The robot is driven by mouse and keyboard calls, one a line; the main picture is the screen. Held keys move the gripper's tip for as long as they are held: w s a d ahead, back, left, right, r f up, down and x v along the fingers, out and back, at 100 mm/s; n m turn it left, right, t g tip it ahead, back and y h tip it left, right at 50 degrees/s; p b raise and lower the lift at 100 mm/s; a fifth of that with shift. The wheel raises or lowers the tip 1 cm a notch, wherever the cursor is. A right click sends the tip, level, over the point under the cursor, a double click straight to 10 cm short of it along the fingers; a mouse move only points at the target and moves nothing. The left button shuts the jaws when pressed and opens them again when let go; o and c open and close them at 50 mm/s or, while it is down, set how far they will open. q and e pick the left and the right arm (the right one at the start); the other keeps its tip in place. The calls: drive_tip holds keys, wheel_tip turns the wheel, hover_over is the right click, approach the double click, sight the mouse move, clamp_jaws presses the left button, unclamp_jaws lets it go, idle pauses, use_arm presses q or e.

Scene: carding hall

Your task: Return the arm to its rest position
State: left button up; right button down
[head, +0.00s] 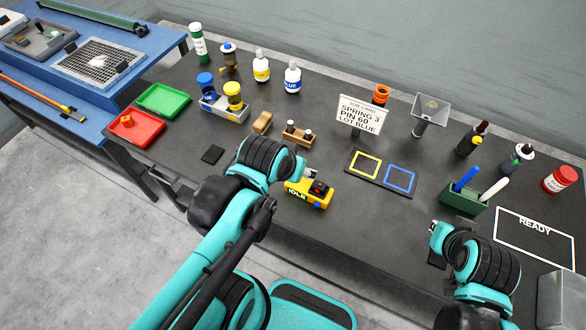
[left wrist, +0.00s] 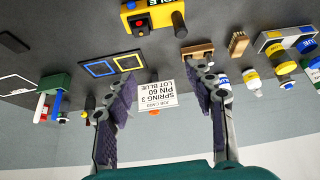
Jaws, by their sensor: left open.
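My left arm comes in from the left, and its gripper (head: 307,172) hangs over the dark table just behind the yellow IDLE device (head: 320,203). In the left wrist view my left gripper (left wrist: 160,78) has its two fingers spread, with nothing between them. The same yellow device (left wrist: 138,22) shows at the top of that view, apart from the fingers. My right gripper (head: 436,240) is at the lower right, near the table's front edge, left of the READY frame. Its fingers are too small to tell whether they are open.
A green holder (head: 463,197) stands near my right arm. Red (head: 136,136) and green (head: 163,101) trays sit left. Bottles line the back.

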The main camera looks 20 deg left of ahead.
use_arm(q)
drive_tip(key=shift+s+a+t, duration=0.2)
drive_tip(key=shift+s+t, duration=0.3)
drive_tip(key=shift+s, duration=0.05)
wheel_tip(320, 180, down, 11)
drive_tip(key=b, duration=1.1)
